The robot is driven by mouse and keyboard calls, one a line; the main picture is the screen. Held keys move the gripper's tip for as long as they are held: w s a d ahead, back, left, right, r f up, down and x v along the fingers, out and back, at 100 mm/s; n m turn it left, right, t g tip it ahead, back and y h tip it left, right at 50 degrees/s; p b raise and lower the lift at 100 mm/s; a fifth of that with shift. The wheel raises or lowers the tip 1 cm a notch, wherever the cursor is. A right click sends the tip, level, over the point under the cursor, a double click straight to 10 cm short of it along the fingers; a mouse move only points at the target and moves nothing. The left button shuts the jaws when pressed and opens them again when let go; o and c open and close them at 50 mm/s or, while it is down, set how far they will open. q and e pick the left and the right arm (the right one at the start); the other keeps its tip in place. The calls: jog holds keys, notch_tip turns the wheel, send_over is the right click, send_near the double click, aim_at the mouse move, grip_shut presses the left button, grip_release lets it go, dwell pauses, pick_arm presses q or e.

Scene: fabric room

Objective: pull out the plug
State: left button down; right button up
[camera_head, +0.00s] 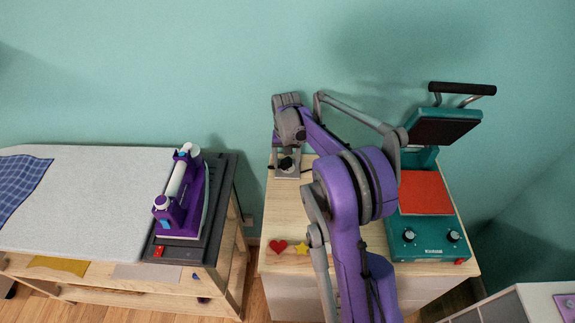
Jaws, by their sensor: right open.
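A small grey socket box (289,173) stands at the back left of the wooden cabinet top. A black plug (286,163) shows at it, with a bit of dark cord to either side. My right gripper (286,143) is open, just above and behind the plug in the picture. Its fingers are largely hidden by its own grey wrist, so I cannot tell whether they touch the plug. My right arm crosses the cabinet from the front. My left gripper is not in view.
A teal heat press (428,243) with a raised lid stands on the cabinet (290,219) at right. A red heart (277,246) and a yellow star (302,248) lie at its front. A purple iron (182,205) rests on the ironing table's dark stand at left.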

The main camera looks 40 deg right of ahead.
aim_at(286, 160)
jog(key=shift+w+a+f, duration=0.1)
jog(key=c, duration=0.5)
grip_shut()
jog(key=shift+r, duration=0.45)
jog(key=shift+r+p, duration=1.55)
jog(key=shift+r, duration=1.05)
